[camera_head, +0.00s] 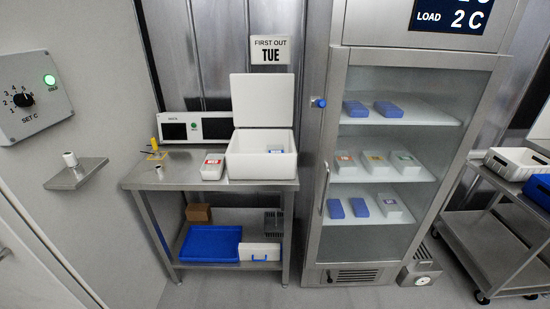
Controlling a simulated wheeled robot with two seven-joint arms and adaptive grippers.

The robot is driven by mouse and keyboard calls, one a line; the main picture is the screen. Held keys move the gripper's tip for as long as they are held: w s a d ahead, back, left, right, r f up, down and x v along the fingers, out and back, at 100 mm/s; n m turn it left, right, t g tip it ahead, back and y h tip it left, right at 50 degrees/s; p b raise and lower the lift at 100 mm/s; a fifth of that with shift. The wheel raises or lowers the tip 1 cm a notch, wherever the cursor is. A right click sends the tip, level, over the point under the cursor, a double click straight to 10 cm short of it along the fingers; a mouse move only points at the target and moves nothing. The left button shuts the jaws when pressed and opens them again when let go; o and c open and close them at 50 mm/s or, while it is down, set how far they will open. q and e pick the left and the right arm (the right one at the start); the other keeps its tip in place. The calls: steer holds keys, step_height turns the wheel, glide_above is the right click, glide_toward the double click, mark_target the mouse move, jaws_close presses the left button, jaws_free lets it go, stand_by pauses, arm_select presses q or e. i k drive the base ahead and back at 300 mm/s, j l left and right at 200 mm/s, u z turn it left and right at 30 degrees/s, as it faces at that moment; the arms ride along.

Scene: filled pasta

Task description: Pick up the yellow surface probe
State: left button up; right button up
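The yellow surface probe appears to be the small upright yellow piece (154,144) at the back left of the steel table (200,178). It stands at a small flat yellowish base or holder, and a thin dark rod lies close to its left. It is too small to tell how the probe sits in the holder. Neither of my grippers shows in the head view.
An open white insulated box (260,167), a white tub with a red label (212,168), a display unit (188,128) and a small white cylinder share the tabletop. A glass-door fridge (395,160) stands right. A wall shelf (78,174) is left. The table's front left is mostly clear.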

mark_target(154, 144)
steer(key=i, duration=1.25)
steer(key=u, duration=1.4)
steer(key=k+j, duration=0.1)
steer(key=j, duration=0.3)
steer(key=l+u, duration=0.05)
